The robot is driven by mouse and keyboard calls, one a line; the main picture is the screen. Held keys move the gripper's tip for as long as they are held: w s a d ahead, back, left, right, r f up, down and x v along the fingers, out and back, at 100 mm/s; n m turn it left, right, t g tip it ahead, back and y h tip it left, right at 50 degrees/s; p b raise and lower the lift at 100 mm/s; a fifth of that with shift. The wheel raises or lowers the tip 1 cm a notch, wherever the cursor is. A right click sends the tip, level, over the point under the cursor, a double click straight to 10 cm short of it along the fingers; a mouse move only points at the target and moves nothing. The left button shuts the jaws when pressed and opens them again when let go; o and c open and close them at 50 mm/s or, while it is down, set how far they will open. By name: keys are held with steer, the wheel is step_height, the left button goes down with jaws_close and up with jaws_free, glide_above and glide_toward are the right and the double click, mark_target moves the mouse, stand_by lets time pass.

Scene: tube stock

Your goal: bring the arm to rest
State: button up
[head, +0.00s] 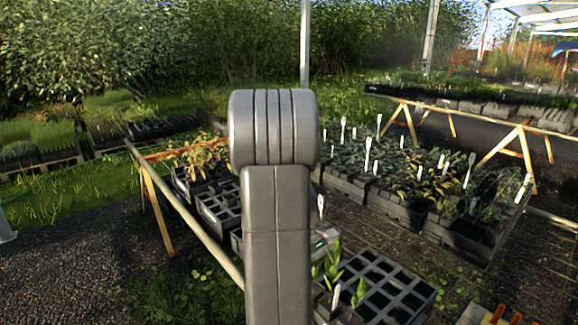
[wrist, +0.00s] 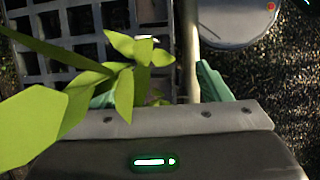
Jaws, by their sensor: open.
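My grey arm (head: 277,215) stands upright in the middle of the head view and hides part of the bench. My gripper (wrist: 155,88) shows in the wrist view with its green fingers spread apart. Green leaves of a plant (wrist: 128,72) lie across the left and middle of that view, overlapping the left finger. I cannot tell whether they touch it. In the head view, part of the gripper body with a green light (head: 322,243) shows just right of the arm, beside a leafy young plant (head: 333,265).
A black cell tray (head: 392,290) stands at the front right, and its grid-like kind shows below the leaves in the wrist view. Dark crates of seedlings with white labels (head: 400,205) fill the bench behind. A wooden rail (head: 190,220) runs along the left. Gravel (head: 70,270) lies open at left.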

mark_target(329, 303)
steer(key=x, duration=0.9)
steer(key=shift+w+f, duration=0.1)
steer(key=shift+w, duration=0.2)
